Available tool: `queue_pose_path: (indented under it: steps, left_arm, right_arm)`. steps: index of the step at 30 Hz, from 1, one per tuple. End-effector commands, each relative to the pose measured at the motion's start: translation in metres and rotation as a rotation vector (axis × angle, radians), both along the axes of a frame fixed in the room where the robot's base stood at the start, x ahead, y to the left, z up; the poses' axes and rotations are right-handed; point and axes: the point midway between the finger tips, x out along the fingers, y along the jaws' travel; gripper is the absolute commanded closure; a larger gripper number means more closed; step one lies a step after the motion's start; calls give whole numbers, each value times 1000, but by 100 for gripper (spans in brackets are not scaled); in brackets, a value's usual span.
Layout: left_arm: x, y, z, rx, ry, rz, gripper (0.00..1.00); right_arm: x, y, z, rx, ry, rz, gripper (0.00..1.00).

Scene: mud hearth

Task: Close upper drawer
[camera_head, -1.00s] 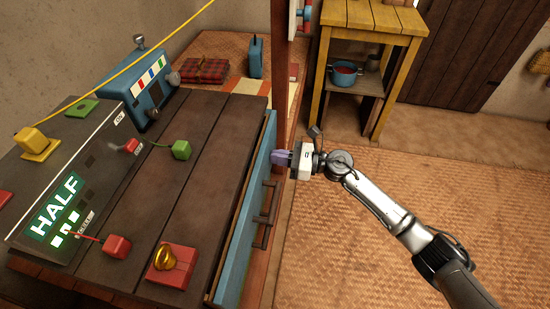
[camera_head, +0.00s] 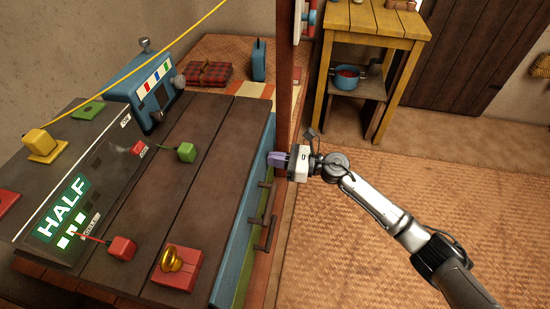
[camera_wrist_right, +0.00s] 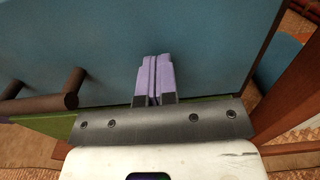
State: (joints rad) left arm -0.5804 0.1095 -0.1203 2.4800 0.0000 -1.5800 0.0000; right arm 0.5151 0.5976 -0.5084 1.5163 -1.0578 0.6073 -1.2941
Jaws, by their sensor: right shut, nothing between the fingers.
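The upper drawer's blue front (camera_head: 247,222) sits along the right edge of the dark plank-topped cabinet (camera_head: 190,175), with no gap showing between them from above. It fills much of the right wrist view (camera_wrist_right: 90,45). A dark bar handle (camera_head: 268,200) stands out from the front; a handle also shows at left in the wrist view (camera_wrist_right: 45,95). My right gripper (camera_head: 274,158), with purple fingers shut and empty, points at the far end of the blue front. Its fingertips (camera_wrist_right: 154,62) are at the surface and appear to touch it. My left gripper is out of view.
A green front (camera_head: 242,287) shows below the blue one. A reddish-brown post (camera_head: 288,90) rises just beyond my right gripper. A yellow wooden stand (camera_head: 378,20) is farther back. Woven matting (camera_head: 440,200) covers open floor at right. Blocks and a sloped panel occupy the cabinet top.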

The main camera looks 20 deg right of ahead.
Motion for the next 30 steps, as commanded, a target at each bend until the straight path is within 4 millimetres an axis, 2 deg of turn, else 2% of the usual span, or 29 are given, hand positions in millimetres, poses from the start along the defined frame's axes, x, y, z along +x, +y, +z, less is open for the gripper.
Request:
queue_pose_path:
  steps: [5,12,18,24,30]
  left_arm:
    - [0,1,-8,3,-1,-1,0]
    - [0,2,7,6,-1,-4,0]
    - [0,4,13,12,-1,-8,0]
    - [0,5,15,17,0,-10,0]
    - [0,4,16,14,-1,-9,0]
  right_arm:
    - [-15,-19,-2,-3,-1,11,100]
    - [-42,-60,3,-2,2,12,100]
    - [-59,-85,3,-2,-1,14,100]
    - [-69,-100,2,-1,-2,14,100]
    - [-71,-104,2,-1,-4,14,100]
